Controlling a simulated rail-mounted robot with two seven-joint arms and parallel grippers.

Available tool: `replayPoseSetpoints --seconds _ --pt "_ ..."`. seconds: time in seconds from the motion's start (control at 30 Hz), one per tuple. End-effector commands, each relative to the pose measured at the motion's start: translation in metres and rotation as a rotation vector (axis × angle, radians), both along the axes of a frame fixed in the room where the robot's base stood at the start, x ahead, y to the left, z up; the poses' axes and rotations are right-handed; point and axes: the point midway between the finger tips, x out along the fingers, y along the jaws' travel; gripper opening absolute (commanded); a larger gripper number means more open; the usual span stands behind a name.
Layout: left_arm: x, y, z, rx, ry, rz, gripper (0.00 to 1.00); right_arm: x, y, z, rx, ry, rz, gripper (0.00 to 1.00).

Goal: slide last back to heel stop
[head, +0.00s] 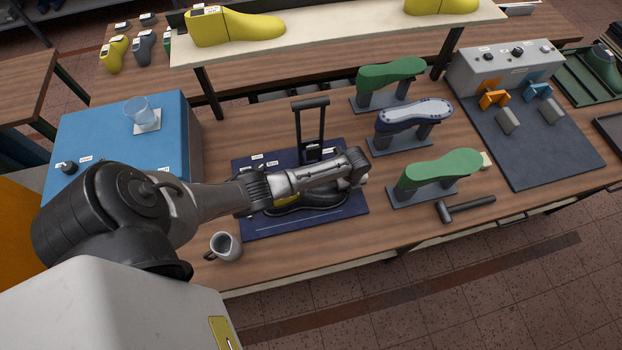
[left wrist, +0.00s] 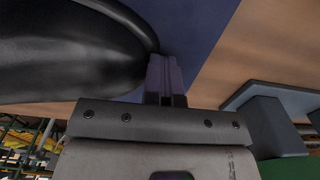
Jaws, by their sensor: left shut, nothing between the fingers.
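A black, smooth shoe-shaped piece (head: 310,198) with a yellow part (head: 288,199) lies on the navy board (head: 262,228), largely hidden under my left arm. The yellow part looks like the last. In the left wrist view the black rounded end (left wrist: 75,50) fills the upper left. My left gripper (left wrist: 165,75) is shut and empty, its fingertips beside that end; whether they touch it I cannot tell. In the head view the gripper (head: 358,170) is over the board's right side. I cannot make out a heel stop with certainty. My right gripper is out of view.
A black upright frame (head: 311,125) stands at the board's back. Green forms (head: 440,168) and a blue-white one (head: 412,113) stand on grey stands to the right. A hammer (head: 465,208) lies in front of them. A mug (head: 224,246) stands front left.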

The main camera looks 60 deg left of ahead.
Motion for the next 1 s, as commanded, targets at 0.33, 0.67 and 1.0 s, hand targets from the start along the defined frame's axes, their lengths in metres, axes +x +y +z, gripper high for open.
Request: replayPoseSetpoints --seconds 0.33,0.67,1.0 --pt "-0.013 0.004 0.001 0.002 0.003 0.000 0.00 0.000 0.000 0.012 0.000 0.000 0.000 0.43" --pt "-0.023 0.007 0.001 0.002 0.002 0.000 0.00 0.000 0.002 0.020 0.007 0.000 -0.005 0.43" --pt "-0.034 0.009 0.001 0.001 0.003 0.000 0.00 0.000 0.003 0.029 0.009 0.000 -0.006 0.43"
